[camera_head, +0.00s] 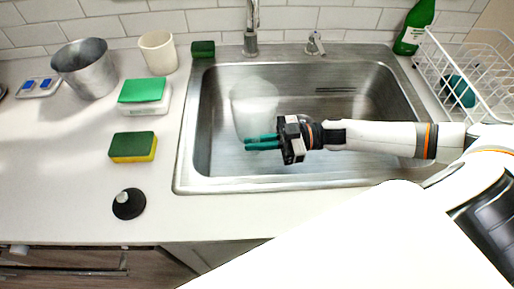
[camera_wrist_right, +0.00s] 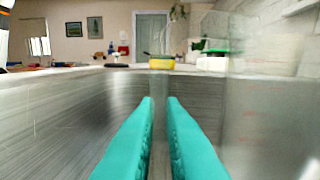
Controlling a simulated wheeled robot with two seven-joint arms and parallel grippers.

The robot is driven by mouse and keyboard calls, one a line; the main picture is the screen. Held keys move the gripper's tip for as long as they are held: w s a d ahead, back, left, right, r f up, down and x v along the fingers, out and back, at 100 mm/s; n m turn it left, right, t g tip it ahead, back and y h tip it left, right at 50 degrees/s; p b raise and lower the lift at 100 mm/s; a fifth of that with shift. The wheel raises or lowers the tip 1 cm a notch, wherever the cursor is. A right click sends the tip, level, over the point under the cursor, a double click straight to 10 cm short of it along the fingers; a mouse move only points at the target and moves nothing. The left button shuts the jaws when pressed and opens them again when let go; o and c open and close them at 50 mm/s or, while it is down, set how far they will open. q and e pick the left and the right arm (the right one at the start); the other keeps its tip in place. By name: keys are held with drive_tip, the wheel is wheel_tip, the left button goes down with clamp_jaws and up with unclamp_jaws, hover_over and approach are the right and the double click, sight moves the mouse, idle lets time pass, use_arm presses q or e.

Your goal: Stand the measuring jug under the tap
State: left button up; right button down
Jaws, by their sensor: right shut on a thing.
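The measuring jug (camera_head: 255,103) is clear and faint, and looks roughly upright inside the sink basin, in front of the tap (camera_head: 251,32). My right gripper (camera_head: 262,142) has teal fingers, reaches in from the right and is shut on the jug near its lower front side. In the right wrist view the jug (camera_wrist_right: 262,95) shows as a see-through shape with faint marks at the right, beyond the fingers (camera_wrist_right: 160,135). I cannot tell exactly which part is gripped or whether the jug's base touches the basin floor. My left gripper is not in view.
The steel sink (camera_head: 300,187) has a raised rim. A dish rack (camera_head: 460,75) and green bottle (camera_head: 414,28) stand right. A metal bucket (camera_head: 84,68), cream cup (camera_head: 158,53), sponge (camera_head: 133,146) and black plunger-like item (camera_head: 128,205) stand left. The basin's right half is clear beneath my arm.

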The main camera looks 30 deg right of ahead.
sight(257, 153)
wheel_tip(257, 153, down, 3)
drive_tip(key=shift+f, duration=0.1)
drive_tip(key=shift+f, duration=0.1)
drive_tip(key=c, duration=1.5)
unclamp_jaws()
